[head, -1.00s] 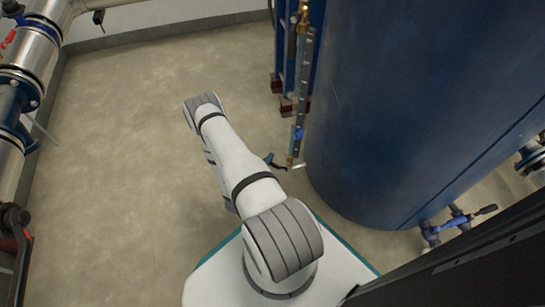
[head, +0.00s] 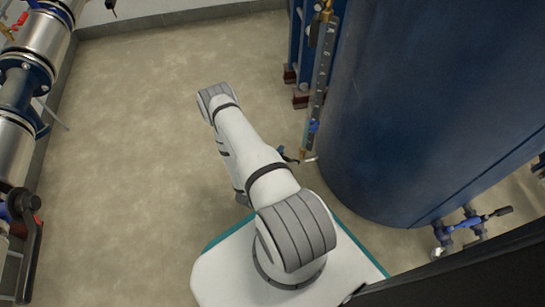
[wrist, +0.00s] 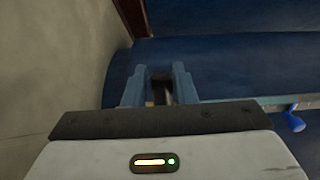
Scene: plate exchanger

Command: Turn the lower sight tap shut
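The sight gauge (head: 322,75) is a narrow upright strip beside the blue tank, with brass fittings at its top and bottom. The lower sight tap (head: 304,153) is at its bottom end, small and partly hard to make out. A blue piece (head: 313,126) sits on the gauge just above it. In the wrist view a blue handle (wrist: 294,121) shows right of my gripper (wrist: 158,80). The two blue-grey fingers stand apart. A dark gap and a small brownish bit show between them; I cannot tell whether they touch it. In the head view my arm mostly hides the gripper.
The large blue tank (head: 420,110) stands close to the right of the gauge. Pipes with flanges (head: 25,85) run along the left. A blue-handled valve (head: 478,222) is low at the right. The floor (head: 130,150) left of my arm is clear.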

